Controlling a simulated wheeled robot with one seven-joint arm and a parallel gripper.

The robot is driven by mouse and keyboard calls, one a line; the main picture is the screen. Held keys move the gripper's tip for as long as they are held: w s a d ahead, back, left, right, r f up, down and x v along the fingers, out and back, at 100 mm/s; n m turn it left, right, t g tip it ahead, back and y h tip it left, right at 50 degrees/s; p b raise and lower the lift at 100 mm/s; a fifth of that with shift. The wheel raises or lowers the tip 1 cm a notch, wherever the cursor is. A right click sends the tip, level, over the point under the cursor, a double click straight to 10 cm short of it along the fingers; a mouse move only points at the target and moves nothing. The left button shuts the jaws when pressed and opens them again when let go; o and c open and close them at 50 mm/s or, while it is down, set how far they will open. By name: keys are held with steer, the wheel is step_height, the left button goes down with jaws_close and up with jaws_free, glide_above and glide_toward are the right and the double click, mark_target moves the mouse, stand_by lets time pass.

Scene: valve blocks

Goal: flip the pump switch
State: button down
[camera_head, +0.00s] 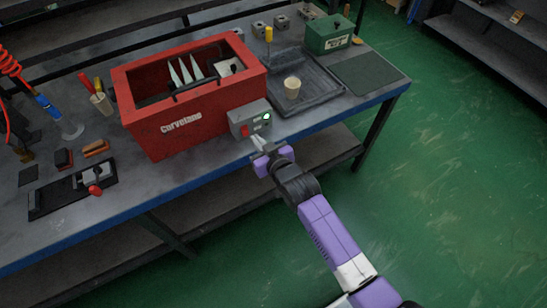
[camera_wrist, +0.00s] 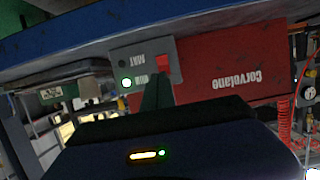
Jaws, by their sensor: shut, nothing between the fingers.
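A grey control box (camera_head: 250,118) is fixed to the front right of the red washer tank (camera_head: 190,121).
The workbench (camera_head: 150,196) has a blue front edge. A dark tray (camera_head: 315,92) with a beige cup (camera_head: 292,87) lies right of the tank, with a green box (camera_head: 328,34) behind. Tools and a small black fixture (camera_head: 75,190) lie left. The floor in front is clear.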

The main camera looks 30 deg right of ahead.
steer(key=b+v, duration=0.1)
steer(key=v, duration=0.8)
steer(key=shift+w+r, duration=0.1)
